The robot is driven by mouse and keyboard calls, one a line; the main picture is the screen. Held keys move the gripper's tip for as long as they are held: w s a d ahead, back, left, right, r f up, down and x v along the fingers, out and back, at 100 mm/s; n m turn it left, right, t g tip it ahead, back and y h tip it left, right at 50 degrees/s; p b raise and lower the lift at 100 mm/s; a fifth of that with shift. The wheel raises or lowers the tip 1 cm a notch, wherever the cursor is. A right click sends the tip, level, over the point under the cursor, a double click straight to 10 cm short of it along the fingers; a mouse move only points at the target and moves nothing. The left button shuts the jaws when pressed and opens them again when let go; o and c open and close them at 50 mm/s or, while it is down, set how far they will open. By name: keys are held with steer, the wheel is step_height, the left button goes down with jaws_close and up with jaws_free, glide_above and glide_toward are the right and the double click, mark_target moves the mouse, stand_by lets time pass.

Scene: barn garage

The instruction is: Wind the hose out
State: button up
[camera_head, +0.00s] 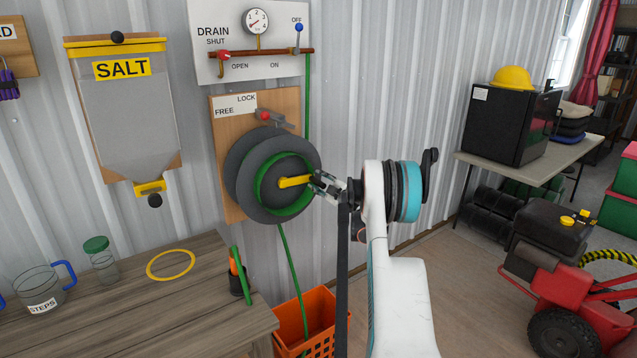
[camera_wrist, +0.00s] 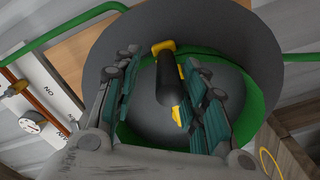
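The hose reel (camera_head: 240,180) is a dark grey drum on a wooden wall board, with green hose (camera_head: 266,200) wound on it. A yellow crank arm (camera_head: 294,182) sticks out from its front. In the wrist view the crank's black handle (camera_wrist: 168,82) points toward me, between my fingers. My gripper (camera_head: 322,186) is at the crank's outer end. Its fingers (camera_wrist: 163,85) are apart on both sides of the handle, with gaps showing. A grey lever with a red knob (camera_head: 264,115) is above the reel by the LOCK and FREE label (camera_head: 234,104).
The hose hangs from the reel into an orange crate (camera_head: 292,325) below. A wooden table (camera_head: 130,315) with cups and a yellow ring (camera_head: 170,264) stands at left. The drain board (camera_head: 220,75) is above. A red machine (camera_head: 548,275) stands at right.

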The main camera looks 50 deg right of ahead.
steer(key=v, duration=1)
steer(key=shift+s, duration=0.4)
steer(key=shift+a, duration=0.1)
